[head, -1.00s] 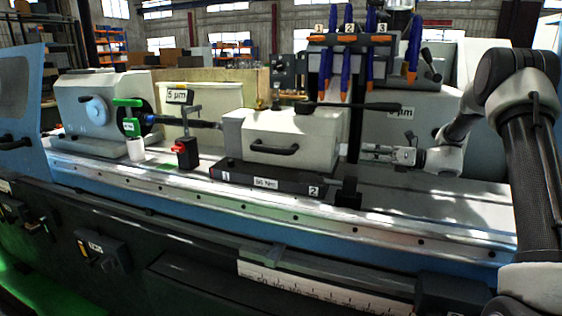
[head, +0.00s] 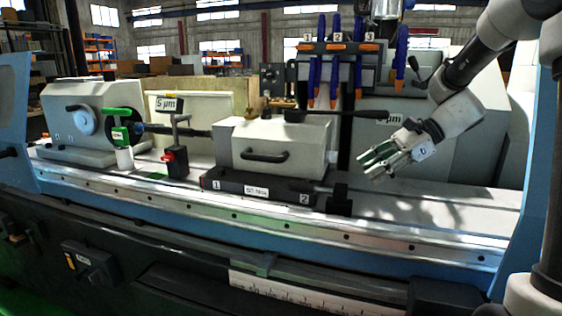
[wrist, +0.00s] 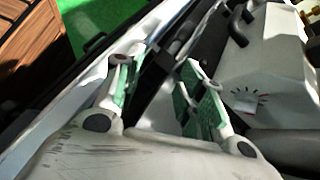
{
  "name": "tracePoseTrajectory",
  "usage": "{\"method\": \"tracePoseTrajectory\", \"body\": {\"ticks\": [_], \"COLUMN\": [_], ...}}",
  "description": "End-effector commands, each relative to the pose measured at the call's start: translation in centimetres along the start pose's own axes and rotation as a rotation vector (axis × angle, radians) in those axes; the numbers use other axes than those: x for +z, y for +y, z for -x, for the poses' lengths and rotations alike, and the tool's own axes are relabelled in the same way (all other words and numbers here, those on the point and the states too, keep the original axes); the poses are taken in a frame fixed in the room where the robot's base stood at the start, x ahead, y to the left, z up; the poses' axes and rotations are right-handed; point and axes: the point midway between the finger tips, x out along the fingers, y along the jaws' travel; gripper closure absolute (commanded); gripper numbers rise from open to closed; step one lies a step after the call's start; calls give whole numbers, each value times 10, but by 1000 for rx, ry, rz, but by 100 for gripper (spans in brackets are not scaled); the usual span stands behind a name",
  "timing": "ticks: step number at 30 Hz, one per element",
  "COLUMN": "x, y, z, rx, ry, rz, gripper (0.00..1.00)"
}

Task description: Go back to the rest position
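My gripper (head: 370,165) hangs in the open bay of the grinder, to the right of the light-grey block with a black handle (head: 275,148). It points down and to the left, and its pads look green. In the wrist view my gripper (wrist: 163,60) has its two fingers well apart, with nothing between them but the machine farther off. The grinder's bed rail (head: 270,215) runs below it.
Blue nozzles with orange tips (head: 335,62) hang above the grey block. A black lever (head: 345,115) sticks out to the right of the block. A red-and-black stand (head: 175,160) and a green clamp (head: 122,112) are at the left. A blue side panel (head: 535,165) borders the right.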

Motion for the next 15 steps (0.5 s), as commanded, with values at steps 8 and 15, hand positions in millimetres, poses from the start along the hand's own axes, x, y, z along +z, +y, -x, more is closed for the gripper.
{"method": "tracePoseTrajectory", "body": {"ticks": [8,15], "x": [9,-8], "y": [112,188], "z": [43,86], "rx": [157,345], "ry": [349,625], "rz": [546,1024], "gripper": [60,60]}}
